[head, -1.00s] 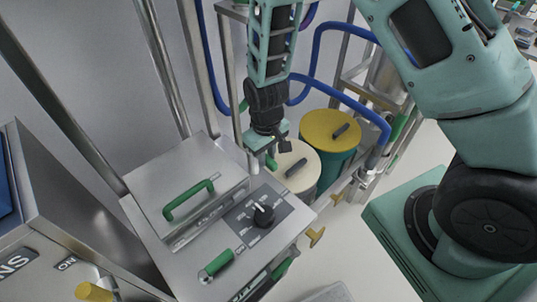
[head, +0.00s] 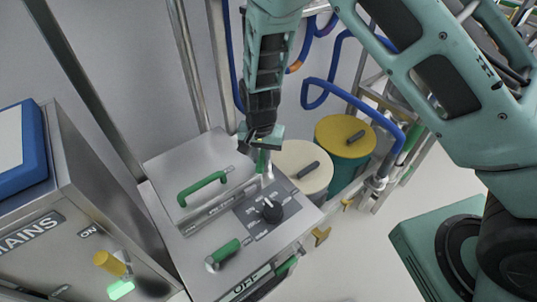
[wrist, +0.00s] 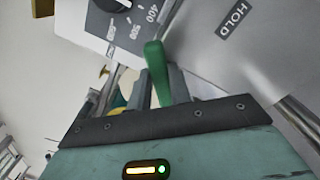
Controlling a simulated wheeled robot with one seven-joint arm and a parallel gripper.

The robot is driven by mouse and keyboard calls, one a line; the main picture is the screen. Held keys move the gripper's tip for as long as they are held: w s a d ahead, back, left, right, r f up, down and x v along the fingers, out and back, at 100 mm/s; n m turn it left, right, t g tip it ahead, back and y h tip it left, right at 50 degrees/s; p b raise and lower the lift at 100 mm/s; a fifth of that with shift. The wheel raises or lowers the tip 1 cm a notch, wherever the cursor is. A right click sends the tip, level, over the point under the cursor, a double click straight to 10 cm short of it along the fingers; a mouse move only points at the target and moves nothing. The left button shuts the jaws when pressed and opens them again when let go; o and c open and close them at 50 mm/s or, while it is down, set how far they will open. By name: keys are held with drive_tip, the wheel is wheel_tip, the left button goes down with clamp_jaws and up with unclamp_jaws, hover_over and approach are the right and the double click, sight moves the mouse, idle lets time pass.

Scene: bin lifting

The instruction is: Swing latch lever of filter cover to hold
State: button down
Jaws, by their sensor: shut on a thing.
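The filter cover (head: 190,162) is a flat steel lid with a green bar handle (head: 203,187). The green latch lever (head: 262,160) stands at the lid's right edge, beside the dial panel. My gripper (head: 263,152) is over it, pointing down. In the wrist view, the lever (wrist: 155,65) sticks up between the two grey fingers (wrist: 160,90), and my gripper is shut on it. A HOLD label (wrist: 233,20) is on the steel cover to the right of the lever. The lever's base is partly hidden by my fingers.
A black dial (head: 271,210) and a second green grip (head: 225,252) are on the steel top near the lever. A MAINS box (head: 80,195) stands at left. Cream (head: 302,165) and yellow-lidded (head: 342,135) drums stand behind at right. Open floor lies at lower right.

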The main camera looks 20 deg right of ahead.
sight(249, 158)
drive_tip(key=a+m, duration=0.1)
drive_tip(key=w+m, duration=0.1)
drive_tip(key=m, duration=0.1)
drive_tip(key=shift+w+a+r+m+p, duration=0.1)
drive_tip(key=shift+w+a+m+p, duration=0.05)
drive_tip(key=shift+a+m+p, duration=0.2)
drive_tip(key=shift+w+a+m+p, duration=0.1)
drive_tip(key=shift+w+a+m, duration=0.2)
drive_tip(key=shift+m, duration=0.5)
drive_tip(key=shift+w+a+m+p, duration=0.15)
drive_tip(key=shift+w+m, duration=0.25)
drive_tip(key=shift+m, duration=0.35)
drive_tip(key=shift+w+a+m+p, duration=0.1)
drive_tip(key=shift+w+a+m, duration=0.2)
drive_tip(key=shift+m, duration=0.5)
drive_tip(key=shift+w, duration=0.1)
drive_tip(key=c, duration=1.3)
unclamp_jaws()
drive_tip(key=shift+d, duration=0.1)
wheel_tip(249, 158, up, 17)
drive_tip(key=b, duration=0.4)
drive_tip(key=shift+r, duration=0.15)
